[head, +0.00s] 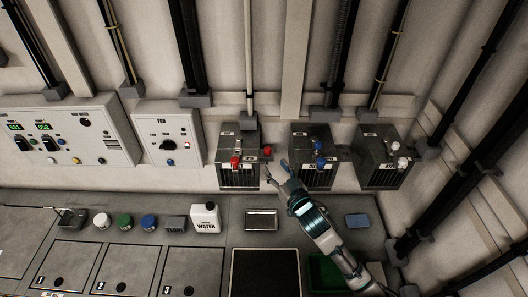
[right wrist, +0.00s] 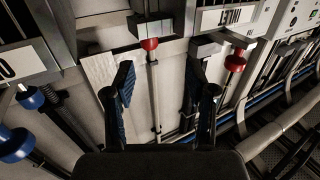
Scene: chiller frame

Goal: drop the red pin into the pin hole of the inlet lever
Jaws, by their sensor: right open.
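The inlet unit is a dark box (head: 238,178) on the wall, with a red knob (head: 236,162) on its front and another red knob (head: 267,150) at its right side. In the right wrist view the first knob (right wrist: 235,63) is by the upside-down INLET label (right wrist: 228,17). The second red knob (right wrist: 150,44), which looks like the red pin's head, shows beyond and between the fingertips. My right gripper (head: 276,167) is open and empty, just below right of that knob, apart from it; its spread fingers also show in the right wrist view (right wrist: 161,82). The pin hole cannot be made out. My left gripper is out of view.
A similar box with blue knobs (head: 318,144) and one with white knobs (head: 395,146) hang to the right, close to my right arm. A control panel (head: 65,130) is at left.

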